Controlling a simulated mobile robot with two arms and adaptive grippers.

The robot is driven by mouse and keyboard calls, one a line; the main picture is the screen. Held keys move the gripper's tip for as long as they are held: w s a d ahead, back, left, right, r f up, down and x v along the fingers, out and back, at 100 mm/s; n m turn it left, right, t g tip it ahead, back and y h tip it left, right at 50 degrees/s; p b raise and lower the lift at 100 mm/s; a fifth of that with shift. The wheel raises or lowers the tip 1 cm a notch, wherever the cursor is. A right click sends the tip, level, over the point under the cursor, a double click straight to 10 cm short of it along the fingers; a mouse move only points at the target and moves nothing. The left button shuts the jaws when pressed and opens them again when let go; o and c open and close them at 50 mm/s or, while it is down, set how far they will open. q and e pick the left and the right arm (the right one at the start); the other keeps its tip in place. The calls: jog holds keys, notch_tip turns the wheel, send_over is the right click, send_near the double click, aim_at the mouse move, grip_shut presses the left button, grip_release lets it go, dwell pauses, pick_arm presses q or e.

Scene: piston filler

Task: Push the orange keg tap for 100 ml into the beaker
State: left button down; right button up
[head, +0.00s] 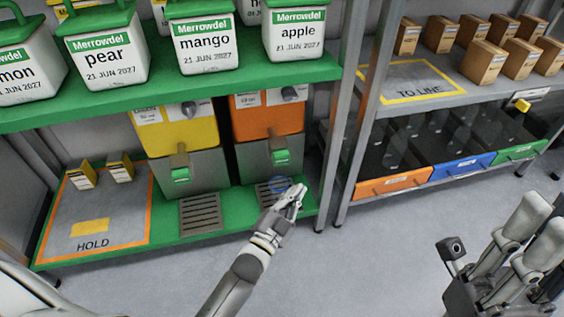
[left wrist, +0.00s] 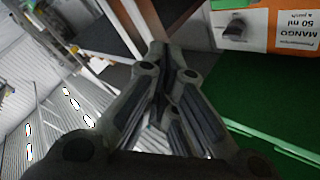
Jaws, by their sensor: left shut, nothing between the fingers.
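The orange keg (head: 267,117) stands on the lower green shelf, on a grey base with a green tap (head: 281,158) at its front. In the left wrist view the keg (left wrist: 297,22) shows upside down, its label reading MANGO, 50 ml a push. A blue ring (head: 278,184), seemingly the beaker's rim, is over the drip grate below the tap; its body is hard to make out. My left gripper (head: 298,192) is shut and empty, just right of the ring in the picture and below the tap, apart from the tap. My right gripper (head: 532,225) is at the lower right, partly cut off.
A yellow keg (head: 178,128) with its own green tap stands to the left. A HOLD mat (head: 95,218) lies further left. Fruit containers stand on the upper green shelf (head: 180,85). A grey rack post (head: 345,125) rises to the right. The floor in front is clear.

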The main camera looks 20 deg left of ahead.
aim_at(282, 160)
pick_arm(q)
jog(key=w+a+b, duration=0.3)
jog(key=w+a, duration=0.2)
jog(key=w, duration=0.2)
jog(key=shift+w, duration=0.15)
dwell(0.6)
dwell(1.0)
jog(key=shift+w+a, duration=0.2)
jog(key=shift+w, duration=0.15)
